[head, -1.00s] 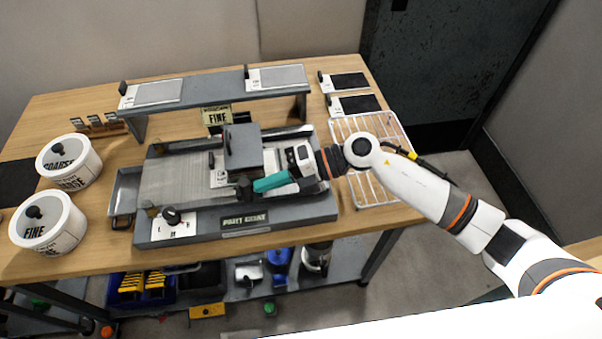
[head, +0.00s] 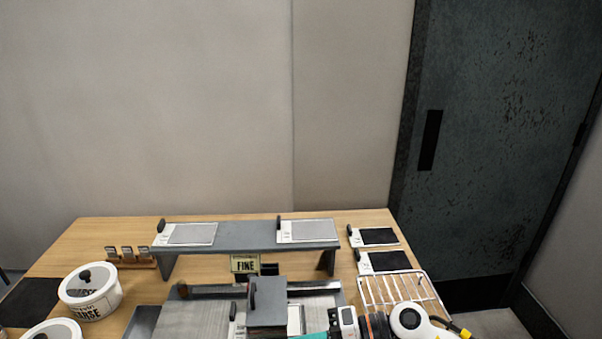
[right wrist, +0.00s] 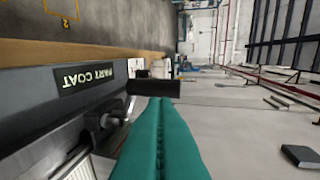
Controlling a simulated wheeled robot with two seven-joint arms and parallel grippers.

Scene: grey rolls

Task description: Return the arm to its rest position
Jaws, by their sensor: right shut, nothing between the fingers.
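My right arm (head: 408,322) enters at the bottom right of the head view, cut off by the lower edge. A bit of its teal gripper (head: 320,335) shows at the bottom edge, beside the grey upright block (head: 267,302) on the coating machine. In the right wrist view the two teal fingers (right wrist: 163,104) are pressed together with nothing between them. They are beside the machine's dark front, which carries an upside-down name plate (right wrist: 83,76). A black cylindrical knob (right wrist: 153,88) is close to the fingertips. My left gripper is not in view.
A wooden table (head: 110,235) holds a grey raised shelf (head: 245,240), a wire rack (head: 405,290), dark sample cards (head: 384,262) and a white tub (head: 90,302). A wall and a dark door (head: 490,130) stand behind. Open floor shows right of the table.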

